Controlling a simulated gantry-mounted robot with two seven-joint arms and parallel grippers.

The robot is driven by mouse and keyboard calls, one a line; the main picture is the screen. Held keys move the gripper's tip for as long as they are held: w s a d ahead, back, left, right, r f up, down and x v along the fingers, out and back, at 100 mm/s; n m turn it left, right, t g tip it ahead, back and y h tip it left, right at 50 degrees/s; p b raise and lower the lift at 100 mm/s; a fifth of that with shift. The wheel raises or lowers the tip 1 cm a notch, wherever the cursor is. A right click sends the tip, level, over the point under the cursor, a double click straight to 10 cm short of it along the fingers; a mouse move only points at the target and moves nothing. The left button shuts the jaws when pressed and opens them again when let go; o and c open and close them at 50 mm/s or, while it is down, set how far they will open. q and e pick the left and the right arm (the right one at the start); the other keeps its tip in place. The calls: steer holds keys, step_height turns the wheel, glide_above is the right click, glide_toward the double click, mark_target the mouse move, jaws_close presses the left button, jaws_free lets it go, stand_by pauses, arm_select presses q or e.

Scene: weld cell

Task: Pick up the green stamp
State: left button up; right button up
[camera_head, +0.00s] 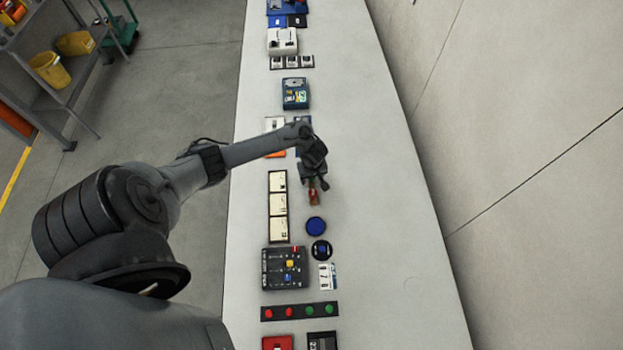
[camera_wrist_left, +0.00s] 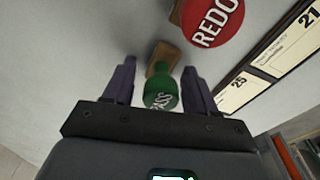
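The green stamp (camera_wrist_left: 161,90), with a round green top lettered "PASS" and a brown wooden part, shows in the left wrist view. It stands between the two dark fingers of my left gripper (camera_wrist_left: 160,85). The fingers are apart, with a gap on the left finger's side; the right finger is very close to the stamp. In the head view my left gripper (camera_head: 314,184) is low over the bench, and it hides the green stamp there. A red stamp lettered "REDO" (camera_wrist_left: 212,20) stands just beyond. My right gripper is not in view.
White date cards in a dark frame (camera_head: 278,207) lie left of the gripper. A blue disc (camera_head: 316,226) and a dark panel with knobs (camera_head: 285,268) lie nearer. The bench's right side (camera_head: 385,220) is clear, up to the wall.

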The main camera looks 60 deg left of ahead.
arm_select(q)
steer(key=c, duration=0.9)
steer(key=shift+r, duration=0.1)
steer(key=shift+c, duration=0.2)
step_height(320, 180, up, 10)
steer(key=p, duration=0.3)
steer(key=shift+f+p, duration=0.2)
steer(key=shift+p, duration=0.2)
steer(key=shift+r, duration=0.15)
steer(key=o, duration=0.4)
steer(key=shift+c, duration=1.1)
